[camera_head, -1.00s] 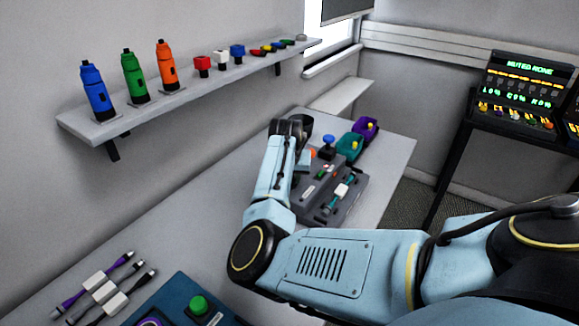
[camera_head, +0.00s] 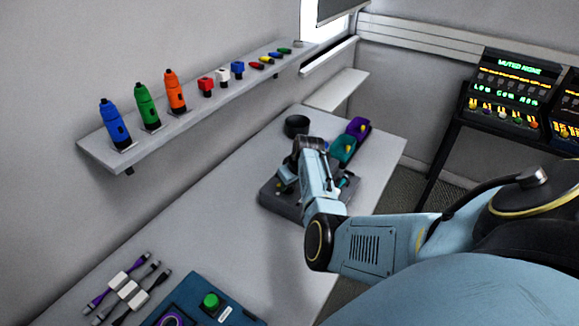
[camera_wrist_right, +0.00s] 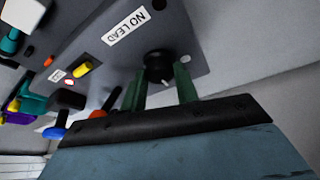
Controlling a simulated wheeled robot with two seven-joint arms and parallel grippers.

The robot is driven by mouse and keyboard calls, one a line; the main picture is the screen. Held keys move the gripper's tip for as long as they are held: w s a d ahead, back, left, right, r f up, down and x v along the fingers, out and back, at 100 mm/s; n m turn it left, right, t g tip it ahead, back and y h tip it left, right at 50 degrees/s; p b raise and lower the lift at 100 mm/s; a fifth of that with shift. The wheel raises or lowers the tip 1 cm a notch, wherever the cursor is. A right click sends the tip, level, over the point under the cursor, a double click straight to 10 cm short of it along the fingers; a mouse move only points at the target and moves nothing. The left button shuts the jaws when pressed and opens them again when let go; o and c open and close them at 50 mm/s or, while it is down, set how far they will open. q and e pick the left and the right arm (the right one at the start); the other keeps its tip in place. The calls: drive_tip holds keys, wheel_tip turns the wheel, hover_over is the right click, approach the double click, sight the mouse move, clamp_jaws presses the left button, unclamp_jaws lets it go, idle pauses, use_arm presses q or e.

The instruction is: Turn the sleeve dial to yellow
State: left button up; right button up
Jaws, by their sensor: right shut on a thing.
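The grey sorting unit (camera_head: 268,194) stands on the table, largely covered by my right arm in the head view. In the right wrist view, a round black dial knob (camera_wrist_right: 156,62) with a small white mark sits on its grey panel beside a "NO LEAD" label (camera_wrist_right: 138,26). My right gripper (camera_wrist_right: 160,88) has its green fingers on either side of this knob and is shut on it. No colour name for the dial is readable. A yellow peg (camera_wrist_right: 82,69) sits on the panel to the left. My left gripper is not in view.
A black cup (camera_head: 297,125), a teal bin (camera_head: 343,149) and a purple bin (camera_head: 358,127) stand behind the unit.

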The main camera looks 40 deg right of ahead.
drive_tip(key=shift+d+n, duration=0.1)
drive_tip(key=shift+n, duration=0.3)
drive_tip(key=o, duration=1)
drive_tip(key=shift+s+r+p, duration=0.15)
drive_tip(key=shift+r+p, duration=0.2)
drive_tip(key=shift+r, duration=0.2)
drive_tip(key=p+v, duration=0.1)
drive_tip(key=v, duration=1.1)
drive_tip(key=shift+s+d+r, duration=0.1)
drive_tip(key=shift+s, duration=0.05)
